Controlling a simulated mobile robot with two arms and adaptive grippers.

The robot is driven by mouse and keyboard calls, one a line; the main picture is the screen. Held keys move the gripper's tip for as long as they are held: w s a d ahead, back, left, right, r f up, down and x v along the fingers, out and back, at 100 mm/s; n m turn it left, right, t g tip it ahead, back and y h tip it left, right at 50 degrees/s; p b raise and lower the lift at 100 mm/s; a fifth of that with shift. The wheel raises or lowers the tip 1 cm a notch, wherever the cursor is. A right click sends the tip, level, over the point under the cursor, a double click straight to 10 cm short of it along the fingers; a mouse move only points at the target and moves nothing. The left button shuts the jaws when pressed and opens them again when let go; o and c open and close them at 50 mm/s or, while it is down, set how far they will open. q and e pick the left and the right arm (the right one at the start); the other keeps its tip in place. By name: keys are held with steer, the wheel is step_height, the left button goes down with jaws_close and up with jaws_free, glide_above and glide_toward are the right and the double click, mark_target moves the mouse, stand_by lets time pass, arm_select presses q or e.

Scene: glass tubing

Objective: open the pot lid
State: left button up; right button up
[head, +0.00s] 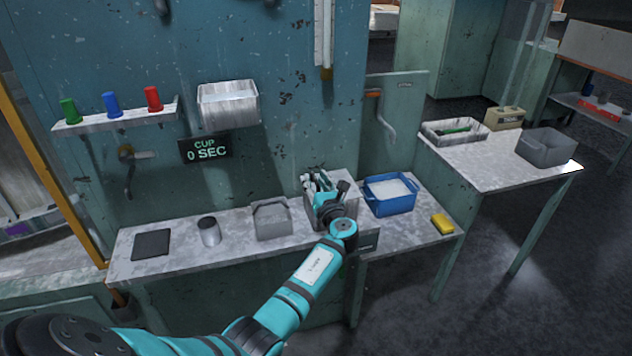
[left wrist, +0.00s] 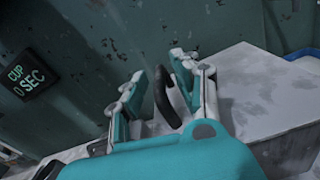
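The pot appears as a grey box-like vessel (head: 345,212) on the bench, mostly behind my left arm. In the left wrist view, its pale flat top (left wrist: 258,85) lies to the right of my fingers. A black curved handle (left wrist: 163,100) shows between the fingers, closer to the right one. My left gripper (head: 318,182) is over the pot. In the left wrist view, the left gripper (left wrist: 160,72) has its fingers spread, with a gap beside the handle. Whether the lid is seated is hidden. My right gripper is out of view.
A grey bin (head: 272,219), a metal cup (head: 209,231) and a dark pad (head: 151,244) stand left along the bench. A blue basin (head: 390,196) and yellow sponge (head: 442,224) are to the right. A wall shelf (head: 117,118) holds colored cups above.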

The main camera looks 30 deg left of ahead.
arm_select(q)
jaws_close()
steer(key=shift+r, duration=0.1)
